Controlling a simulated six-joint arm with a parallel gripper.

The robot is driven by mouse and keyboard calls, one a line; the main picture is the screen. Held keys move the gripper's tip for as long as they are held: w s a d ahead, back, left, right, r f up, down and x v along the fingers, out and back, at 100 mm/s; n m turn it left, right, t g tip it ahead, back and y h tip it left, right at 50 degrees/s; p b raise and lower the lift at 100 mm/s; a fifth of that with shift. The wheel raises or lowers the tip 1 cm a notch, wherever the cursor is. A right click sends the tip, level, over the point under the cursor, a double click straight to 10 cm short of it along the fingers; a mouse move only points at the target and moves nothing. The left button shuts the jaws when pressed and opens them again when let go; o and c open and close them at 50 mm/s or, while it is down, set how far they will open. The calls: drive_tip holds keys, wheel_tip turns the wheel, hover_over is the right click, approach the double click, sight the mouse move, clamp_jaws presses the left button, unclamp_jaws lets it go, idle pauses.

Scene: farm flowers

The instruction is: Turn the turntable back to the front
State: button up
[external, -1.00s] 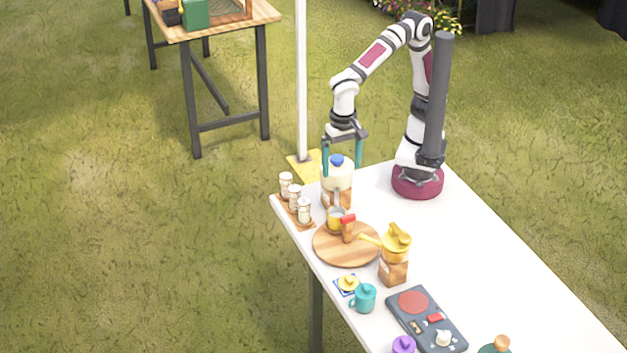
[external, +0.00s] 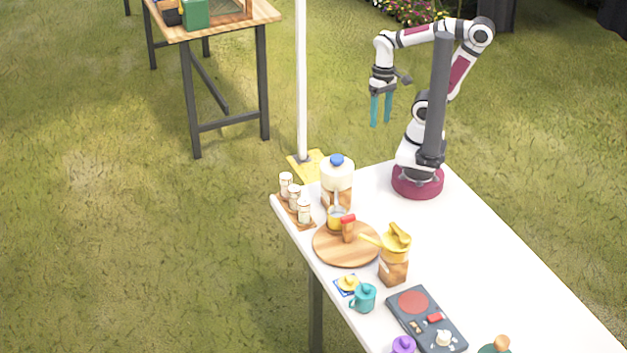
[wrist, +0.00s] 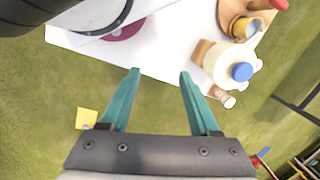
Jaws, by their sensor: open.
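The turntable (external: 343,255) is a round wooden disc near the left edge of the white table. Part of the turntable shows at the top right of the wrist view (wrist: 229,12). My gripper (external: 380,124) is open and empty, with teal fingers pointing down. It is raised well above the far end of the table, away from the turntable. In the wrist view my gripper (wrist: 160,72) has nothing between its fingers.
A white dispenser with a blue cap (external: 337,173) stands just behind the turntable. Several small jars (external: 294,198) stand on a wooden strip at the left edge. A yellow-topped grinder-like item (external: 395,255) is close at right, and a teal pot (external: 364,298) stands in front.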

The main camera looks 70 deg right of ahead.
drive_tip(key=w+a+r+n, duration=0.1)
drive_tip(key=w+a, duration=0.1)
drive_tip(key=w+a+r+n+g, duration=0.1)
drive_tip(key=w+r+n, duration=0.1)
drive_tip(key=w+a+r+n, duration=0.1)
drive_tip(key=w+a+r, duration=0.1)
drive_tip(key=shift+w+a+g+h, duration=0.3)
drive_tip(key=shift+w+a+h, duration=0.05)
drive_tip(key=shift+h, duration=0.05)
drive_tip(key=shift+c, duration=0.5)
drive_tip(key=w+a+n+g+h, duration=0.15)
drive_tip(key=a+n, duration=0.25)
drive_tip(key=a, duration=0.7)
drive_tip(key=w+a+n+h, duration=0.15)
drive_tip(key=a+n, duration=0.25)
drive_tip(key=a, duration=0.7)
drive_tip(key=n+h, duration=0.1)
drive_tip(key=n, duration=0.1)
approach(348, 216)
drive_tip(key=x, duration=0.8)
drive_tip(key=shift+s+d+f, duration=0.1)
drive_tip(key=shift+d+f, duration=0.05)
drive_tip(key=shift+f, duration=0.1)
clamp_jaws()
